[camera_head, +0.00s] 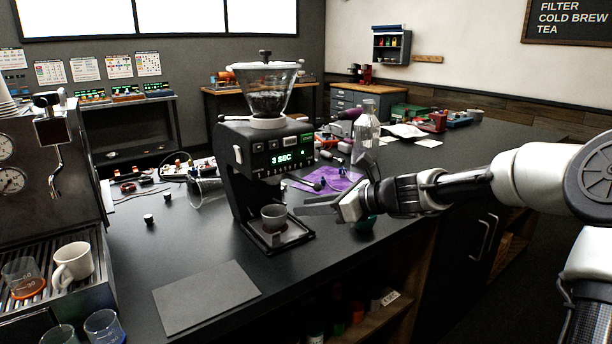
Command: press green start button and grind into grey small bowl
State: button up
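The black grinder (240,165) stands on the dark counter with a clear hopper of dark beans on top. Its front display reads "3 SEC". A small green patch, seemingly the start button (307,138), is at the right of the front panel. The small grey bowl (273,217) sits upright on the grinder's base tray, below the outlet. My gripper (305,208) reaches in from the right, with its fingers pointing left, close to the bowl's right side. The fingers overlap in this view, so I cannot tell their opening or whether they touch the bowl.
A grey mat (207,297) lies at the counter's front. An espresso machine (48,190) with cups is at the left. Loose parts lie behind the grinder.

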grip_shut()
dwell(1.4)
